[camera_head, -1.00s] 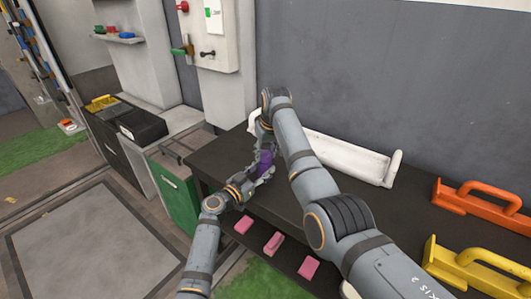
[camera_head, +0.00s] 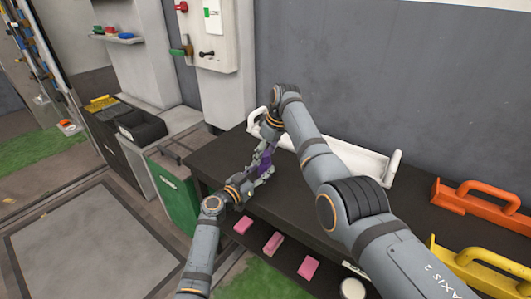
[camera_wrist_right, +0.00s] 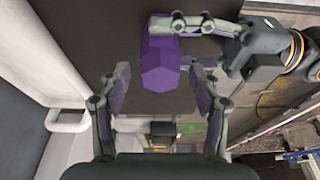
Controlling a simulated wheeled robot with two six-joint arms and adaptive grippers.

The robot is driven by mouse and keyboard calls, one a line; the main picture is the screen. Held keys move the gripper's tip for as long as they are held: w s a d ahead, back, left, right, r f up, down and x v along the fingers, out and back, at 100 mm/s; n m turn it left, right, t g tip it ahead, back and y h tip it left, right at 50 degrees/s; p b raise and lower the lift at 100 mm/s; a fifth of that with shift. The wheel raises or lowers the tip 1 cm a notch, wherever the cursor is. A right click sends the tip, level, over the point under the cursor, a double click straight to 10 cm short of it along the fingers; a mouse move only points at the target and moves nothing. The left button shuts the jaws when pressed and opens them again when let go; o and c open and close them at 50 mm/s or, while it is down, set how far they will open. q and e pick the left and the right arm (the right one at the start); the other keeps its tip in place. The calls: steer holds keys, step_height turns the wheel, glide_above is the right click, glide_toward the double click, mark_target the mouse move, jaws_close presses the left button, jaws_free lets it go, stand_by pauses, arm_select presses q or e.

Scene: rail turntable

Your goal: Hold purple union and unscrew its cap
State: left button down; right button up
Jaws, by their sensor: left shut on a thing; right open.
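The purple union (camera_wrist_right: 165,62) is a faceted purple piece in the right wrist view, and it shows small in the head view (camera_head: 266,160). My left gripper (camera_wrist_right: 178,25) is shut on it, its fingers reaching in from the upper right. In the head view my left gripper (camera_head: 257,172) holds it above the dark table. My right gripper (camera_wrist_right: 160,75) is open, one finger on each side of the union's lower end, with visible gaps. It shows from above in the head view (camera_head: 267,138). I cannot tell the cap from the body.
A white handled tray (camera_head: 350,158) lies behind my arms on the dark table (camera_head: 218,160). An orange handled block (camera_head: 470,205) and a yellow one (camera_head: 470,268) stand at the right. Pink blocks (camera_head: 273,242) lie on a lower shelf. A green bin (camera_head: 172,200) stands left.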

steer(key=shift+o, duration=0.5)
steer(key=shift+r, duration=0.1)
steer(key=shift+r, duration=1.9)
steer(key=m, duration=0.3)
steer(key=shift+s+a+t+h, duration=0.1)
steer(key=shift+a+t+h, duration=0.05)
steer(key=shift+t+h, duration=0.15)
steer(key=m, duration=0.2)
steer(key=shift+m+t+h, duration=0.3)
steer(key=m+h, duration=0.1)
steer(key=m, duration=0.5)
steer(key=shift+a+h, duration=0.1)
steer(key=shift+h, duration=0.3)
